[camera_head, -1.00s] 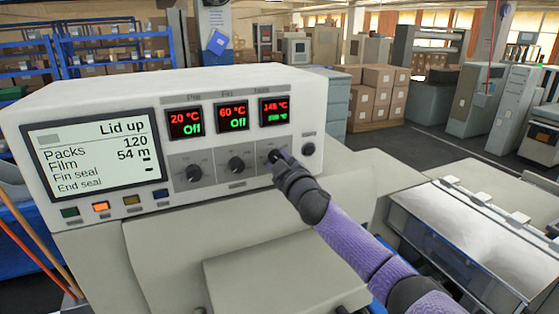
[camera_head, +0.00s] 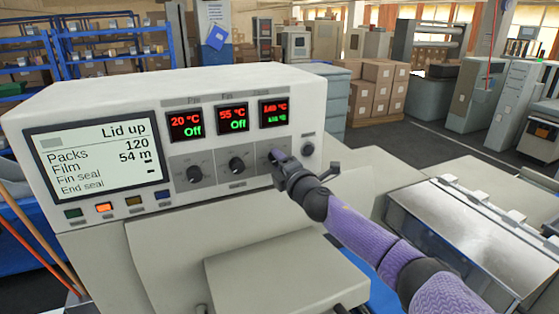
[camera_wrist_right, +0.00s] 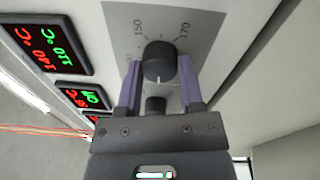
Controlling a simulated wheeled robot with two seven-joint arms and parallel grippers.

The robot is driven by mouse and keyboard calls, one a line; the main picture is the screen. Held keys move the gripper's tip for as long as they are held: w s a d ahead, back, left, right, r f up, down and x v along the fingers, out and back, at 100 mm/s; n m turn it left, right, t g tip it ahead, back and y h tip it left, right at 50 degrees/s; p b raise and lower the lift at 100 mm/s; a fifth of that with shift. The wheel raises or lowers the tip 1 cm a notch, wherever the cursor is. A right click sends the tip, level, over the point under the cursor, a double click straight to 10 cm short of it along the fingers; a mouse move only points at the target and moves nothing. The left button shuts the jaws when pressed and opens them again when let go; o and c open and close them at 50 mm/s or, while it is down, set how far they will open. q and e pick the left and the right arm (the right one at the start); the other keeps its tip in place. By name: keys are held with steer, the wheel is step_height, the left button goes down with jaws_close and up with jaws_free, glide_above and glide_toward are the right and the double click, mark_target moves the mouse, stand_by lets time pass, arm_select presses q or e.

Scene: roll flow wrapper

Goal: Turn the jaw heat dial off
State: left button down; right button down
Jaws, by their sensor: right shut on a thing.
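The jaw heat dial is a dark round knob (camera_wrist_right: 157,58) on a grey scale plate (camera_wrist_right: 190,22) marked 150 and 170. My right gripper (camera_wrist_right: 160,76) is shut on it, with a purple finger on each side. In the head view the right gripper (camera_head: 275,158) covers most of this rightmost dial. The jaw display (camera_head: 274,113) above it is lit, with a red reading that looks like 140 °C over a green number; it also shows in the right wrist view (camera_wrist_right: 52,45). My left gripper is not in view.
Two other dials, the left (camera_head: 194,173) and the middle (camera_head: 236,165), sit beside it under displays reading Off. A small knob (camera_head: 308,149) is close on the right. The status screen (camera_head: 97,154) says Lid up.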

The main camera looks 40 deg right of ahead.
steer(key=n+p, duration=0.1)
steer(key=n, duration=0.4)
steer(key=shift+n, duration=0.4)
steer(key=shift+f, duration=0.1)
stand_by(0.3)
steer(key=shift+c, duration=1.2)
jaws_free()
steer(key=v, duration=1)
steer(key=shift+r, duration=0.3)
steer(key=shift+d+f, duration=0.1)
steer(key=shift+d, duration=0.05)
